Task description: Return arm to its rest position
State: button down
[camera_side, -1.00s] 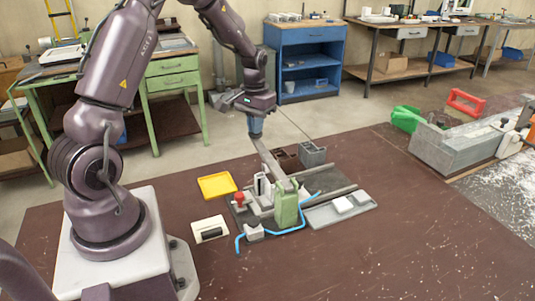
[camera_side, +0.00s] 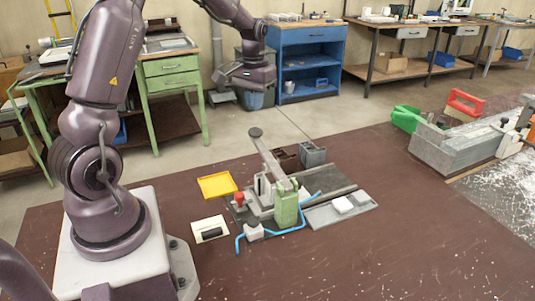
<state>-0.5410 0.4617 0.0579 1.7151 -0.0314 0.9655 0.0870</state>
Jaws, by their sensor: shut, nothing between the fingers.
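My gripper (camera_side: 255,101) hangs in the air at the upper middle, pointing down, with its jaws shut and empty. It is apart from the clamp fixture and above the dark round knob (camera_side: 255,132) of the grey lever (camera_side: 268,156). The lever slants up and to the left from the green clamp body (camera_side: 286,207). The clamp stands on a dark plate on the brown bench. The fingertips are small and blend into the background.
A grey machine (camera_side: 455,145) stands at the right. The bench front is bare.

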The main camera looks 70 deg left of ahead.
dwell(0.3)
jog(key=s+d+r+m+t, duration=0.2)
jog(key=s+d+r, duration=0.2)
jog(key=d, duration=0.3)
jog(key=s+d+r+m+t, duration=0.1)
jog(key=s+d+r+m, duration=0.1)
jog(key=s+d+r, duration=0.2)
jog(key=s+d+r+m+t, duration=0.2)
jog(key=s+d+r, duration=0.2)
jog(key=s+d, duration=0.3)
jog(key=d, duration=0.5)
jog(key=shift+s+r+t, duration=0.2)
jog(key=shift+t, duration=0.1)
jog(key=c, duration=1.8)
grip_release()
jog(key=shift+d, duration=0.1)
jog(key=shift+c, duration=0.2)
